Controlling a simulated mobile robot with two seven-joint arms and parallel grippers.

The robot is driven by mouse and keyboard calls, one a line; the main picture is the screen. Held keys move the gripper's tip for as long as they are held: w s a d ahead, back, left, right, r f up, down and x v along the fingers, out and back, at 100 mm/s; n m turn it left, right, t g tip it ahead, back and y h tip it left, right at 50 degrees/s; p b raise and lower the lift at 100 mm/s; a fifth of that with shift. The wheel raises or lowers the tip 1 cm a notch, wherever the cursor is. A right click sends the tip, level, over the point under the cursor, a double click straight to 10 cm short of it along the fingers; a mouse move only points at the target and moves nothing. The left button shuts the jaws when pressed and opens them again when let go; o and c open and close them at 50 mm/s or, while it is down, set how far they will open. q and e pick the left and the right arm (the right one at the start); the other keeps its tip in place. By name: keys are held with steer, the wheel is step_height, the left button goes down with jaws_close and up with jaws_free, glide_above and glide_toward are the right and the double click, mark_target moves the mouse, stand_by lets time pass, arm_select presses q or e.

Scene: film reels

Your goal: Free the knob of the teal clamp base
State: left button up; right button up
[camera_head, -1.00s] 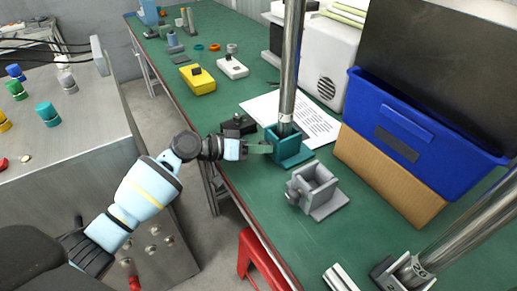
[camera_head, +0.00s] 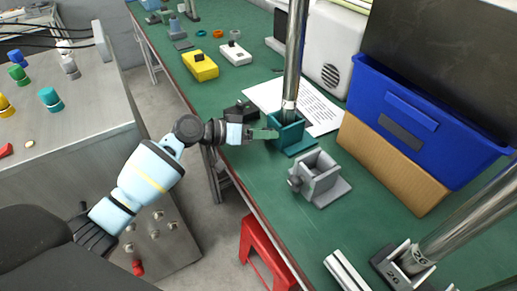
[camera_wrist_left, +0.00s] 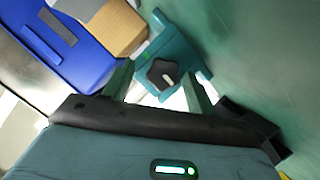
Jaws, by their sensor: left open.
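The teal clamp base (camera_head: 292,143) stands on the green bench with a tall metal post (camera_head: 293,70) upright in it. In the left wrist view the teal base (camera_wrist_left: 184,52) shows its dark lobed knob (camera_wrist_left: 160,74) with a pale mark on it. My left gripper (camera_head: 267,133) is at the left side of the base. Its fingers are open, and in the wrist view the knob appears between them, with no clear grip on it. In the head view the knob is hidden by my gripper. My right gripper is not in view.
A grey clamp base (camera_head: 318,182) stands just in front of the teal one. A black block (camera_head: 240,111) lies behind my left gripper. A paper sheet (camera_head: 318,120) lies behind the post.

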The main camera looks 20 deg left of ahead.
arm_select(q)
step_height(320, 180, up, 3)
steer(key=shift+r, duration=0.1)
steer(key=s+d+p, duration=0.1)
steer(key=s+d, duration=0.1)
steer(key=s, duration=0.5)
steer(key=s+d+r, duration=0.1)
steer(key=s+d, duration=0.1)
steer(key=s, duration=0.6)
steer(key=shift+s+d+p, duration=0.2)
steer(key=shift+d+p, duration=0.1)
steer(key=shift+p, duration=0.1)
steer(key=shift+r, duration=0.15)
